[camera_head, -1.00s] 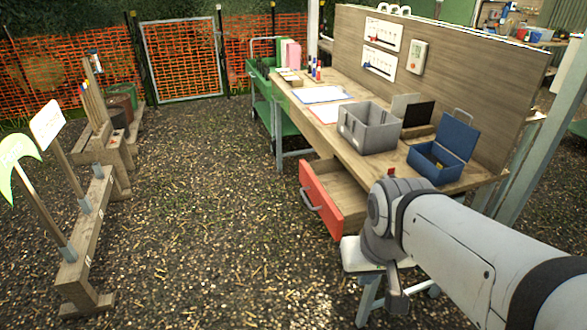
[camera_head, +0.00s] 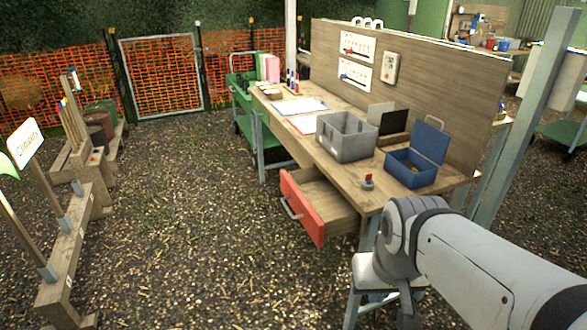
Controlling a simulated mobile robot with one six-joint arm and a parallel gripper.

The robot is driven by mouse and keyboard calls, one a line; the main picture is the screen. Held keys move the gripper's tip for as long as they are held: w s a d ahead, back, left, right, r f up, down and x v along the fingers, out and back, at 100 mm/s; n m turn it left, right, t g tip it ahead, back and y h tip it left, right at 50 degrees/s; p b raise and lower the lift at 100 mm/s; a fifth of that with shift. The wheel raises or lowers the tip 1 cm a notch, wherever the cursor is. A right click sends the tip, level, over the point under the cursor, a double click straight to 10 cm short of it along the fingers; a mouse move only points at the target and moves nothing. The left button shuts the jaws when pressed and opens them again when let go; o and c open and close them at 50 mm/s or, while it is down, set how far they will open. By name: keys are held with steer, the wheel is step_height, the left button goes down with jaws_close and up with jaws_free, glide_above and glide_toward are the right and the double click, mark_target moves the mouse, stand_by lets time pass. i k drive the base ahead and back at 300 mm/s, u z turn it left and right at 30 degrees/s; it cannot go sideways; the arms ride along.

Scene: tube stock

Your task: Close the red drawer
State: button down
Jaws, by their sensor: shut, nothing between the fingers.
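The red drawer (camera_head: 301,211) hangs open under the near end of the wooden workbench (camera_head: 330,168). Its red front, with a grey handle (camera_head: 290,208), stands out toward the gravel, and part of its bare wooden inside shows. My arm comes in from the lower right, and its rounded joint lies to the right of the drawer, apart from it in the picture. I cannot make out my gripper's fingers in this view.
A stool (camera_head: 368,270) stands beside the bench near my arm. A grey bin (camera_head: 346,137), an open blue box (camera_head: 410,168) and a small red-topped item (camera_head: 368,181) sit on the bench. Open gravel lies left of the drawer; wooden stands (camera_head: 70,250) are farther left.

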mark_target(324, 212)
steer(key=z, duration=0.15)
steer(key=i, duration=1.4)
steer(key=u, duration=0.5)
